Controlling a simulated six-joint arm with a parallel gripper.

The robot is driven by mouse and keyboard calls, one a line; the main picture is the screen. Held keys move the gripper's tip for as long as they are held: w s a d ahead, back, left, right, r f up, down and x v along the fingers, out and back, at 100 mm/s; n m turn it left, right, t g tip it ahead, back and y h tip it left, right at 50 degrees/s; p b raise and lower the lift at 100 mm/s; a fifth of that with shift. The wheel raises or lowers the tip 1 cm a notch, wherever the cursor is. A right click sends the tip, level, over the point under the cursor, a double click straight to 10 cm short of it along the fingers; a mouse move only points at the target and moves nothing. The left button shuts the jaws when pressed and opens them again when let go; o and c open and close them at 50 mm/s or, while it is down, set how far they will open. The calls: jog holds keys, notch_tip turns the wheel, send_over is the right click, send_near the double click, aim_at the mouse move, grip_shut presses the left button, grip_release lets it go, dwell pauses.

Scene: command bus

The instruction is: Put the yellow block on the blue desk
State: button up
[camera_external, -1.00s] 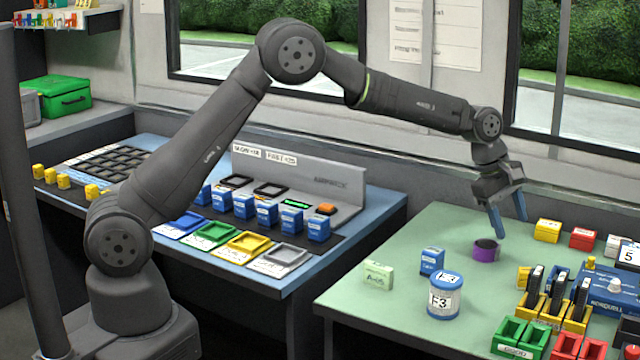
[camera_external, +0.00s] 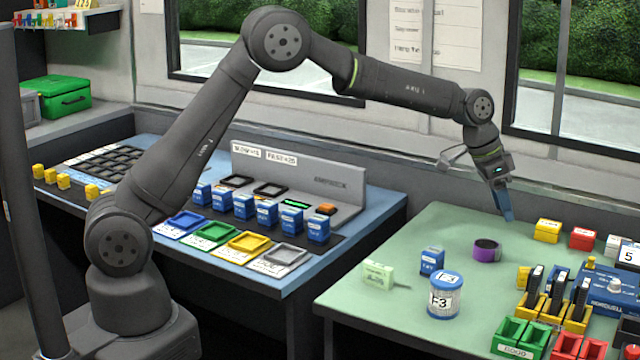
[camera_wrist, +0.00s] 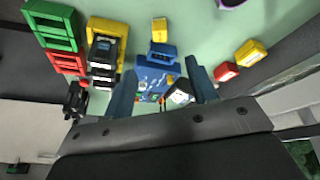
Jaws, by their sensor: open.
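The yellow block (camera_external: 548,230) sits on the green table near its back edge, left of a red block. It also shows in the wrist view (camera_wrist: 250,52), right of my fingers. My gripper (camera_external: 506,205) hangs above the green table, left of the yellow block and apart from it. Its blue fingers are open and empty; in the wrist view they stand apart (camera_wrist: 160,66). In the external view they overlap. The blue desk (camera_external: 372,215) stands left of the green table, with a bare strip along its right side.
The blue desk carries a grey console (camera_external: 335,188), several blue blocks, coloured trays and small yellow blocks at its left. On the green table (camera_external: 400,340) are a purple ring (camera_external: 486,250), a canister (camera_external: 445,296), a blue block (camera_external: 432,261) and a crowded right side with bins. A gap separates the tables.

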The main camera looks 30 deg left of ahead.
aim_at(521, 270)
jog(key=d+f, duration=0.2)
jog(key=f, duration=0.3)
jog(key=w+d+f+m, duration=0.1)
jog(key=d+f, duration=0.1)
jog(key=f, duration=0.3)
jog(key=w+d+f+m, duration=0.1)
jog(key=d+f, duration=0.1)
jog(key=f, duration=0.3)
jog(key=shift+w+f, duration=0.2)
jog(key=shift+f, duration=0.2)
jog(key=c, duration=1.1)
notch_tip(521, 270, up, 10)
grip_shut()
jog(key=shift+w+a, duration=0.1)
jog(key=w+a+r+n+t+y, duration=0.1)
jog(key=w+a+n, duration=0.25)
jog(key=a, duration=1.15)
jog(key=w+a+r+n+t, duration=0.15)
jog(key=w+a, duration=0.25)
jog(key=a, duration=1.1)
jog(key=s+a+n+y, duration=0.1)
jog(key=s+a, duration=0.3)
jog(key=a, duration=0.8)
jog(key=s+a+n, duration=0.3)
jog(key=s+a, duration=0.1)
jog(key=a, duration=0.9)
jog(key=shift+r+n+y, duration=0.3)
jog(key=shift+n+y, duration=0.1)
